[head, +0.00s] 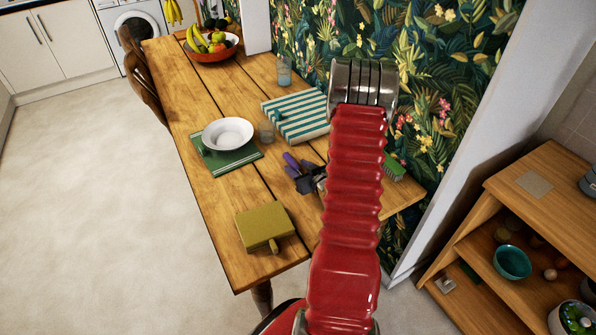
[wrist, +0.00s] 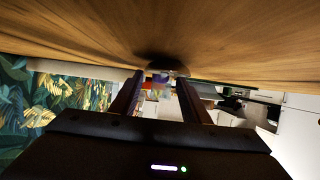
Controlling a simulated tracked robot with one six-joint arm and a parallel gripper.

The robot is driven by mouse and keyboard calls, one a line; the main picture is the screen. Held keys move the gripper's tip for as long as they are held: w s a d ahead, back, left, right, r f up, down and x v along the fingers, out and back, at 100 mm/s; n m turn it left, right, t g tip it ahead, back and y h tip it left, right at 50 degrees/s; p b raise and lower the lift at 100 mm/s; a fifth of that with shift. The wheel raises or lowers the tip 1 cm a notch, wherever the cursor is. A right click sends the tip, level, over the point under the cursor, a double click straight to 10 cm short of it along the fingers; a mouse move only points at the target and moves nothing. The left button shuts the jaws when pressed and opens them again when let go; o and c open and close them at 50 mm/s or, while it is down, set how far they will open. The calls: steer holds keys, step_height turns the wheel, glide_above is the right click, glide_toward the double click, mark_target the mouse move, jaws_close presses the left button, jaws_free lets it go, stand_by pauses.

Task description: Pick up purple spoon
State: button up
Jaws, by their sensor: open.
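My gripper (head: 302,174) is low over the near part of the wooden table (head: 227,190), partly hidden behind my red arm. In the wrist view my gripper (wrist: 161,78) has its two dark fingers apart, close to the tabletop, which fills the top of that upside-down view. A purple shape shows at the fingers in the head view; I cannot tell whether it is the spoon or part of a finger. No spoon can be made out clearly in the wrist view. A dark rounded thing (wrist: 166,68) shows beyond and between the fingertips; its identity is unclear.
A small glass (head: 267,133) stands just beyond my gripper. A white bowl (head: 228,131) sits on a green mat (head: 245,155). Wooden shelves (head: 500,212) stand right.

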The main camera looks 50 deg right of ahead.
mark_target(298, 170)
steer(key=shift+c, duration=0.2)
jaws_close()
stand_by(0.4)
step_height(298, 170, up, 10)
stand_by(0.7)
